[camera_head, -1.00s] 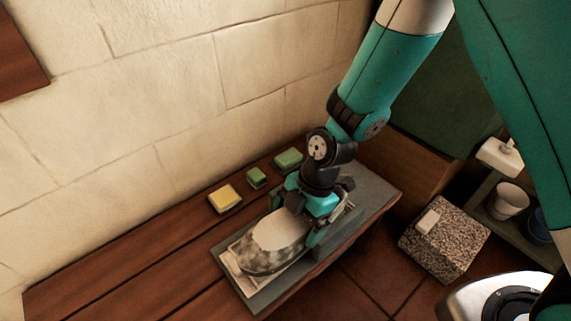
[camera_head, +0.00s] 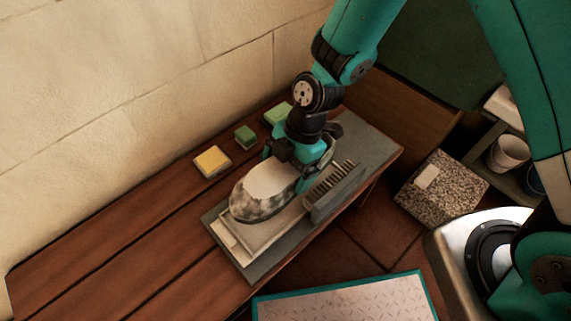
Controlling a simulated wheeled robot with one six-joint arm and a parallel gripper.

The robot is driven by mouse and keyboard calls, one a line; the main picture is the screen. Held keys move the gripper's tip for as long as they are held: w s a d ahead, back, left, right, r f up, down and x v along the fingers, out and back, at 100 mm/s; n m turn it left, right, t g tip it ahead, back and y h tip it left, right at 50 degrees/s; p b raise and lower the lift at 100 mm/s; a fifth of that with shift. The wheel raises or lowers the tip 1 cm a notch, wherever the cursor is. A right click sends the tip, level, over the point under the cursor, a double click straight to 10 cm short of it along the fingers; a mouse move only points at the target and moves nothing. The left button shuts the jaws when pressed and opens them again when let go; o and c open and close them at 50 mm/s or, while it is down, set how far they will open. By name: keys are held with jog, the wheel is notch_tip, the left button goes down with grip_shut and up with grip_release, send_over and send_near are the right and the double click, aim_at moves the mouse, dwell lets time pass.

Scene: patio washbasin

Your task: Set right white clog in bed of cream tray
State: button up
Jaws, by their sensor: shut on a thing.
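The white clog (camera_head: 268,182), with grey mottled sides, is in my gripper (camera_head: 300,170). My gripper is shut on the clog's right end and comes down from above. The clog is over the cream tray (camera_head: 266,237), and its toe points to the lower left. The tray's near side and left end show below the clog. The rest of the tray is hidden by the clog and gripper. I cannot tell whether the clog's sole touches the tray bed.
The tray lies on a grey mat (camera_head: 262,270) on a wooden bench (camera_head: 130,240). A brush (camera_head: 336,190) with upright bristles stands close right of the tray. A yellow sponge (camera_head: 212,162) and green blocks (camera_head: 245,137) lie behind. The bench's left part is clear.

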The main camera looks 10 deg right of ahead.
jog(key=shift+f+b, duration=2.2)
jog(key=shift+f, duration=1.3)
jog(key=o, duration=0.7)
jog(key=shift+c, duration=0.2)
jog(key=p+v, duration=0.5)
jog(key=v, duration=1.2)
jog(key=s+d+r+m+t, duration=0.1)
jog(key=s+d+r+m, duration=0.1)
jog(key=s+r+m, duration=0.6)
jog(key=s+d+r+m+t, duration=0.2)
jog(key=s+r+m, duration=0.4)
jog(key=r+m, duration=0.35)
notch_tip(320, 180, up, 28)
jog(key=p, duration=2.7)
jog(key=shift+s+f+p, duration=0.2)
jog(key=shift+s+p, duration=0.05)
jog(key=shift+p, duration=0.05)
